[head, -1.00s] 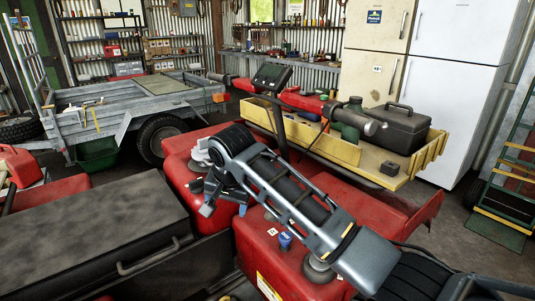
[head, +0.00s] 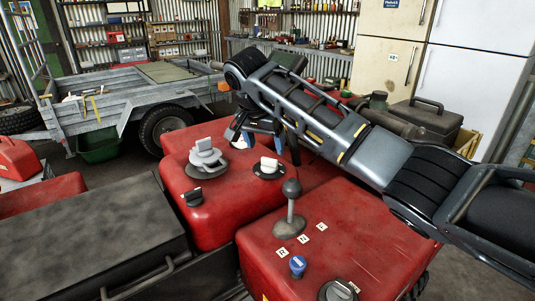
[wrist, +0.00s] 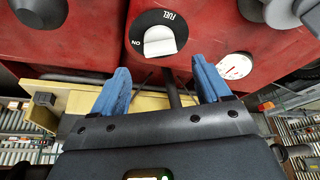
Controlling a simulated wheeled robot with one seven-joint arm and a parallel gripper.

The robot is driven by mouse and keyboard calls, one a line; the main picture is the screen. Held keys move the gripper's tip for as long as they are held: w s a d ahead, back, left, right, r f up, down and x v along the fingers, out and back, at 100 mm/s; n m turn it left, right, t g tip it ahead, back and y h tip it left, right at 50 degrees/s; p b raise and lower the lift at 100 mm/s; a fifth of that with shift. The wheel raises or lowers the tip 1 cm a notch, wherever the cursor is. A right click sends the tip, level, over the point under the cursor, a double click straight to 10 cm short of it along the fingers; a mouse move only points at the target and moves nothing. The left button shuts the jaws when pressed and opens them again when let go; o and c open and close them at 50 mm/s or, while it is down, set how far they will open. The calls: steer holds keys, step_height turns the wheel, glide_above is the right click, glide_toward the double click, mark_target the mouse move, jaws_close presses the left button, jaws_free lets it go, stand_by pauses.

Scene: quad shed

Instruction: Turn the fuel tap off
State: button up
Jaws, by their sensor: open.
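The fuel tap (head: 268,167) is a white knob on a round black plate on top of the red body. In the wrist view the tap (wrist: 160,41) shows close up, with the words FUEL and ON on its plate, ON to the left of the knob. My gripper (wrist: 161,85) is open and empty, its two blue fingers spread just below the tap in that view. In the head view my gripper (head: 262,136) hangs just beyond the tap, apart from it. My arm partly hides the fingers there.
A grey stepped knob (head: 207,158), a small black knob (head: 192,196), a ball-topped lever (head: 290,210) and a blue cap (head: 297,266) stand on the red body around the tap. A white dial (wrist: 235,66) is beside it. A trailer (head: 130,95) is behind.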

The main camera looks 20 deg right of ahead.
mark_target(269, 159)
steer(key=x, duration=0.6)
steer(key=c, duration=1)
